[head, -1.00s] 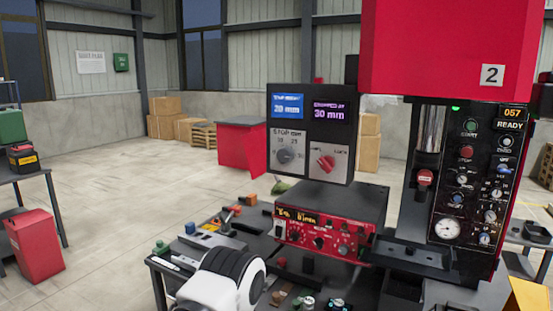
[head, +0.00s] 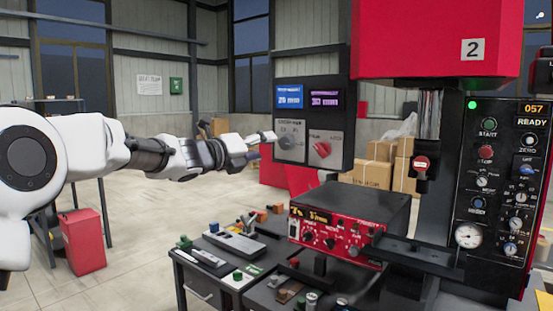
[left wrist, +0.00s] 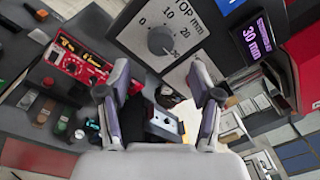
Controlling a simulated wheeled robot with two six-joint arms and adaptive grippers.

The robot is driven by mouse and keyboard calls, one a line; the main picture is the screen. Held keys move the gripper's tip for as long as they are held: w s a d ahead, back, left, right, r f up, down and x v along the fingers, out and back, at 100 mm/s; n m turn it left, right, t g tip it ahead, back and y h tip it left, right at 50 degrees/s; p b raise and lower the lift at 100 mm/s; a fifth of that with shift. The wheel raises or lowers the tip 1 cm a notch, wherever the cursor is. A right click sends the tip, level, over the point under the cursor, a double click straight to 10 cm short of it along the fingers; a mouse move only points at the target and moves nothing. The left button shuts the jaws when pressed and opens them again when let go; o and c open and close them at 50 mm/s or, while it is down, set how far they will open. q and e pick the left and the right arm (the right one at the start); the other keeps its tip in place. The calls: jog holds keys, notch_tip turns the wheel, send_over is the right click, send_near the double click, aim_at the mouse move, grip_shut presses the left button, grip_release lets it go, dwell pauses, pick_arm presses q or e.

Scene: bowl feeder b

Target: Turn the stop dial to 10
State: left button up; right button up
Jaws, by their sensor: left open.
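The stop dial (head: 287,142) is a grey round knob on a light plate on the front of the dark display box. My right gripper is not in view.
A red knob (head: 321,149) sits right of the dial. Above are a blue display (head: 289,97) and a purple one (head: 325,98), reading 30 mm in the wrist view. A red-fronted control unit (head: 335,235) and small tools stand on the bench below. The red press (head: 435,40) stands right.

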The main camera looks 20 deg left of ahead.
aim_at(285, 144)
pick_arm(q)
jog(key=p+x, duration=0.1)
jog(key=x, duration=0.1)
jog(key=p+x, duration=0.1)
jog(key=x, duration=0.4)
jog(key=shift+d+p, duration=0.3)
jog(key=shift+p, duration=0.1)
jog(key=shift+w+a+f, duration=0.1)
jog(key=shift+a+f, duration=0.05)
jog(key=c, duration=1.1)
